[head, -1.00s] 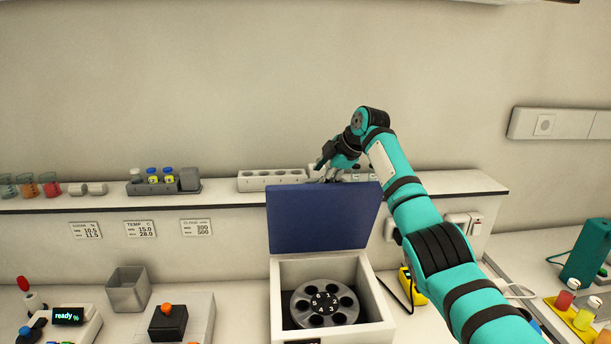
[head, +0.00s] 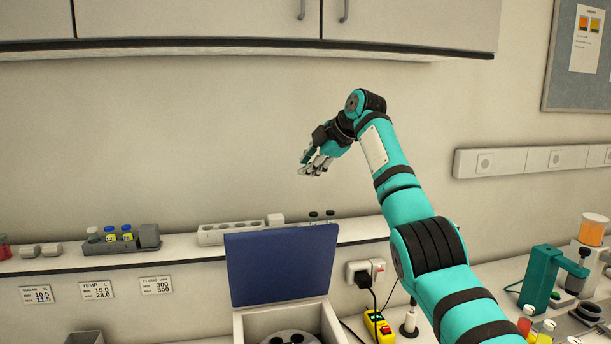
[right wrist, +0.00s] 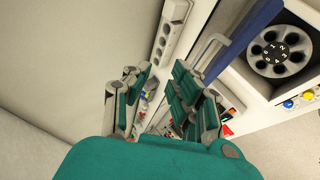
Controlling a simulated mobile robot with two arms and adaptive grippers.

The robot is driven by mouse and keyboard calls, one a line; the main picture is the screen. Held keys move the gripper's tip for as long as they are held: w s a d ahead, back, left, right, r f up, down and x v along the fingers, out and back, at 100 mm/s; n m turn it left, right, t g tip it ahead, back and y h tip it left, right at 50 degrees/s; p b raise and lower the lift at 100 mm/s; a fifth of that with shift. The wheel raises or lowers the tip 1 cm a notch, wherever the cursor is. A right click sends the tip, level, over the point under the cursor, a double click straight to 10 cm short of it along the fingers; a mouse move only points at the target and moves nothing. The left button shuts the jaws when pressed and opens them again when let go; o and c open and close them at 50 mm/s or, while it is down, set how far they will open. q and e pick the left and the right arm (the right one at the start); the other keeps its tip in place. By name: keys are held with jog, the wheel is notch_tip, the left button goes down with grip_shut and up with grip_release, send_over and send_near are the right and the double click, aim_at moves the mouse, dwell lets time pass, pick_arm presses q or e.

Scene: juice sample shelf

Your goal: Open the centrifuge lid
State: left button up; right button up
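The centrifuge (head: 238,325) stands on the bench at the bottom of the head view. Its dark blue lid (head: 282,265) stands upright at the back of the body, open. The numbered rotor (right wrist: 280,52) shows uncovered in the right wrist view, beside the blue lid edge (right wrist: 243,38). My right gripper (head: 314,167) is in the air above the lid and apart from it. In the right wrist view its fingers (right wrist: 160,85) are spread with nothing between them. My left gripper is in neither view.
A shelf (head: 185,260) behind the centrifuge carries a white rack (head: 230,233) and a holder with capped vials (head: 110,243). A wall cabinet (head: 200,20) hangs above. A yellow power strip (head: 378,326) and a teal device (head: 540,280) are to the right.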

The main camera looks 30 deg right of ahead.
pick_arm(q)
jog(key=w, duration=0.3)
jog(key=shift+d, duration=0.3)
pick_arm(e)
jog(key=d+v, duration=0.1)
jog(key=v, duration=1.1)
jog(key=shift+w, duration=0.2)
jog(key=shift+d, duration=0.1)
